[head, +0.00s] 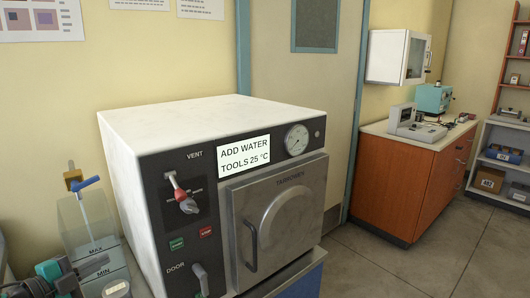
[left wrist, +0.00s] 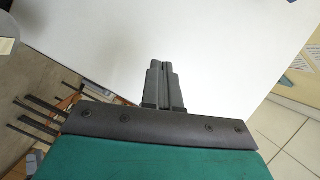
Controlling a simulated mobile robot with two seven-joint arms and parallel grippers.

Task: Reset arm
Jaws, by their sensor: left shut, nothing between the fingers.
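My left gripper (head: 98,265) is low at the left edge of the head view, in front of the clear water tank. In the left wrist view its two grey fingers (left wrist: 163,68) lie together, shut with nothing between them. A large plain white surface fills much of that view beyond the fingers. My right gripper is not in view.
The clear tank (head: 72,217) with MAX and MIN marks and a blue-handled tap (head: 86,183) stands left of the incubator. A vent lever (head: 182,195) and door lever (head: 201,278) stick out of its front panel. An orange cabinet (head: 402,187) stands far right, with open floor before it.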

